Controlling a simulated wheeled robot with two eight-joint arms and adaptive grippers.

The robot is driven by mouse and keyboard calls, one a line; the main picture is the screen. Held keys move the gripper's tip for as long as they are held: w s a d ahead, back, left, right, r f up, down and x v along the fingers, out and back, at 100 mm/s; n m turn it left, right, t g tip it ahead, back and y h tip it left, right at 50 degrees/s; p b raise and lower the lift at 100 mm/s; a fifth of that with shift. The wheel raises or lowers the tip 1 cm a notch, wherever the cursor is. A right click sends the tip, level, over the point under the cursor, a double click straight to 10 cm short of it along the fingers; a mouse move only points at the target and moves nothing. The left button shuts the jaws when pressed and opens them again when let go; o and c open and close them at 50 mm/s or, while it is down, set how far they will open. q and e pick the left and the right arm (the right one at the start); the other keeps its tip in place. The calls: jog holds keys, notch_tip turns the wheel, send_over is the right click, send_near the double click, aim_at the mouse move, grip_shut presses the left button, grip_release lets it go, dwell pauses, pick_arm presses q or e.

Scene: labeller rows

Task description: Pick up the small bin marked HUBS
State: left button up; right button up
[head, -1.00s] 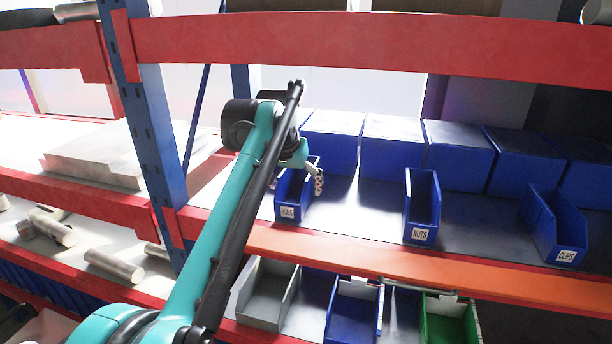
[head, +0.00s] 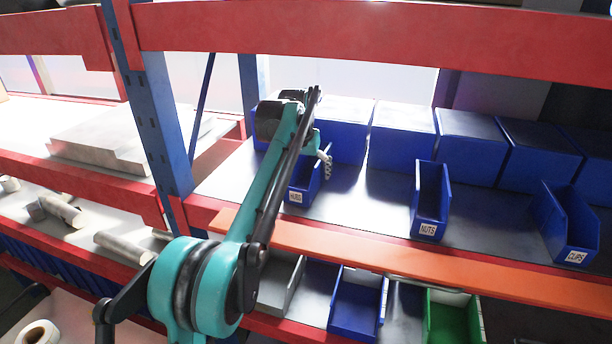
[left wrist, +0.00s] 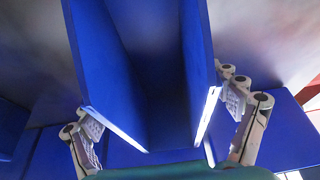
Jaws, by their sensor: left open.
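The small blue bin with a white label (head: 305,182) stands on the middle shelf, left of the bin marked NUTS. Its label is small and reads roughly as HUBS. My left gripper (head: 322,166) is over this bin, and the arm hides part of both. In the left wrist view the blue bin (left wrist: 106,75) fills the middle. The fingers of my left gripper (left wrist: 162,118) are apart, one outside each side wall, with no clear grip on it. My right gripper is not in view.
The NUTS bin (head: 431,205) and the CLIPS bin (head: 570,225) stand to the right on the same shelf. Larger blue boxes (head: 403,140) line the back. An orange edge (head: 400,265) runs along the front. A blue upright (head: 165,130) stands left.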

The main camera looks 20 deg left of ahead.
pick_arm(q)
jog(key=shift+s+d, duration=0.1)
jog(key=shift+c, duration=0.9)
jog(key=c, duration=1.3)
jog(key=shift+o, duration=0.2)
